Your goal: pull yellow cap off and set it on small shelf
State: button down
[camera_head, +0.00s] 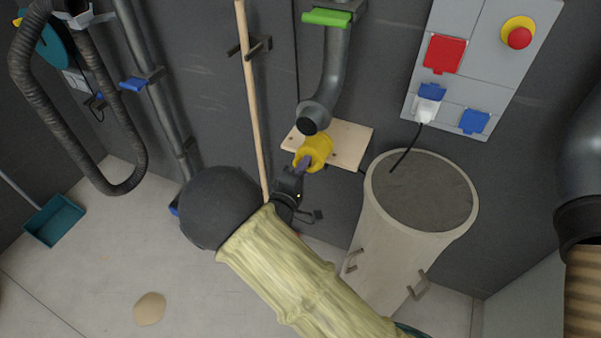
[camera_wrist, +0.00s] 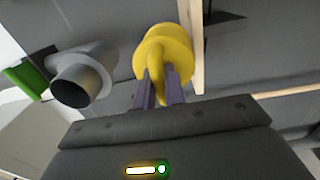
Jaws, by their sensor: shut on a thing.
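The yellow cap (camera_head: 314,150) is off the grey pipe (camera_head: 331,80), whose open dark end faces me just above and left of the cap. My gripper (camera_head: 302,165) is shut on the cap's grip. In the wrist view the cap (camera_wrist: 163,47) sits between the two purple-grey fingers of my gripper (camera_wrist: 160,90), and the pipe's open end (camera_wrist: 76,84) is to its left, apart from it. The small wooden shelf (camera_head: 350,142) is on the wall behind the cap. The cap overlaps the shelf's front left part; whether they touch I cannot tell.
A tall pale bin (camera_head: 388,228) with grey contents stands right of the shelf. A wooden pole (camera_head: 252,100) in a wall clip rises just left. A socket panel (camera_head: 460,80) with a plugged cable is at the upper right. A pale patch (camera_head: 149,308) lies on the floor.

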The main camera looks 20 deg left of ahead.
jog(key=shift+w+d+f, duration=0.1)
jog(key=shift+w+d, duration=0.05)
jog(key=shift+w, duration=1.8)
jog(key=shift+w+d+f, duration=0.15)
jog(key=shift+w, duration=1.8)
jog(key=shift+w+d+f, duration=0.1)
jog(key=shift+w+d, duration=0.05)
jog(key=shift+w, duration=1.8)
jog(key=shift+f+b, duration=0.35)
jog(key=shift+f, duration=0.05)
jog(key=c, duration=1.2)
grip_release()
jog(key=shift+o, duration=0.2)
jog(key=shift+s, duration=0.1)
